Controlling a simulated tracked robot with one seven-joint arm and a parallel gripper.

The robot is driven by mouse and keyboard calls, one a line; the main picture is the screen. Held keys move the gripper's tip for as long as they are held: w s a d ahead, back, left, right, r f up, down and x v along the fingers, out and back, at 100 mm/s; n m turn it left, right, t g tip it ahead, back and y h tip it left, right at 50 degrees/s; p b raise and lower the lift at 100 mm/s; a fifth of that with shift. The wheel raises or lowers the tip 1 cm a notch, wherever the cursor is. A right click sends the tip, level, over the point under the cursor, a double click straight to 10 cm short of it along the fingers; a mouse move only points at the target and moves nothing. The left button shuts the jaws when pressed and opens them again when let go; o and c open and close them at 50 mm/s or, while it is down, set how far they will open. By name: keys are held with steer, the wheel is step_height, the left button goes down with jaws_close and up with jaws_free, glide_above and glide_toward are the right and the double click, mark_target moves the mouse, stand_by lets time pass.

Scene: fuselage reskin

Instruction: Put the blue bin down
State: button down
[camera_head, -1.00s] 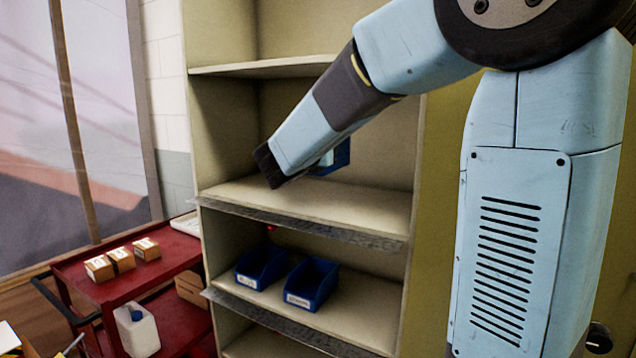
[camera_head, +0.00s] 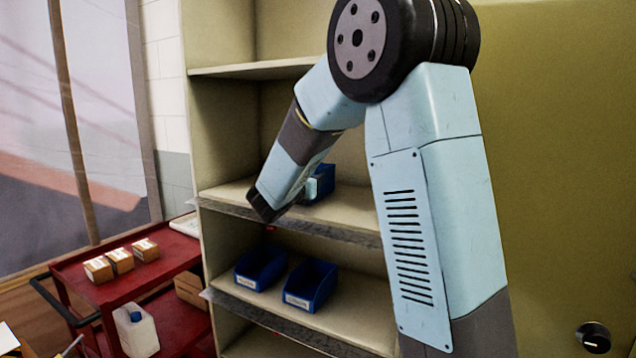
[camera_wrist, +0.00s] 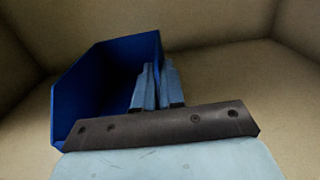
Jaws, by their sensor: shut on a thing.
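The blue bin (camera_head: 327,180) is in the middle open compartment of the shelf unit, partly hidden behind my arm in the head view. In the wrist view, the blue bin (camera_wrist: 90,92) fills the left of the picture, its open side facing left. My gripper (camera_wrist: 159,75) is shut on the bin's right wall, one finger on each side of it. In the head view my gripper (camera_head: 313,188) shows only as a small light patch beside the bin. The bin is low over the shelf board (camera_head: 350,212); I cannot tell if its base touches.
Two other blue bins stand on the shelf below, a left one (camera_head: 261,267) and a right one (camera_head: 311,285). The board is clear to the right of the held bin. A red cart (camera_head: 80,270) with small boxes and a white jug (camera_head: 137,330) stands at left.

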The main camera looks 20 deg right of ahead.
steer(key=shift+f, duration=0.35)
steer(key=c, duration=1.2)
jaws_free()
steer(key=shift+c, duration=0.2)
